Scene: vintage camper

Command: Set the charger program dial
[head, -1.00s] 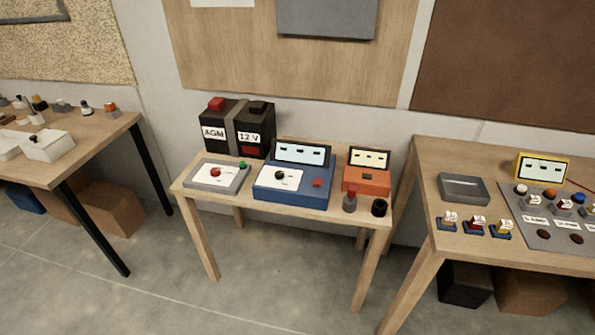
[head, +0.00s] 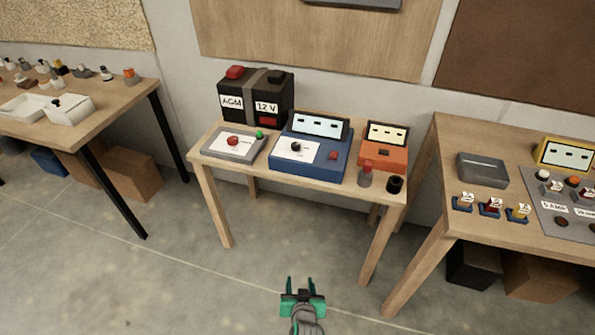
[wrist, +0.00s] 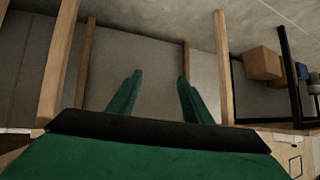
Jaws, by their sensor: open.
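A blue charger (head: 312,163) with a tilted screen (head: 320,125) stands in the middle of the small wooden table. Its white front panel carries a dark dial (head: 296,147), and a red button sits to the right of the panel. The dial's exact setting is too small to read. My gripper (head: 300,282) is open and empty, low in front of the table and apart from it. In the wrist view the two green fingers of my gripper (wrist: 158,88) are spread, with table legs and floor beyond them.
A grey panel (head: 233,153) with red and green knobs lies left of the charger. An AGM 12 V battery (head: 243,100) stands behind. Tables flank both sides; the floor in front is clear.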

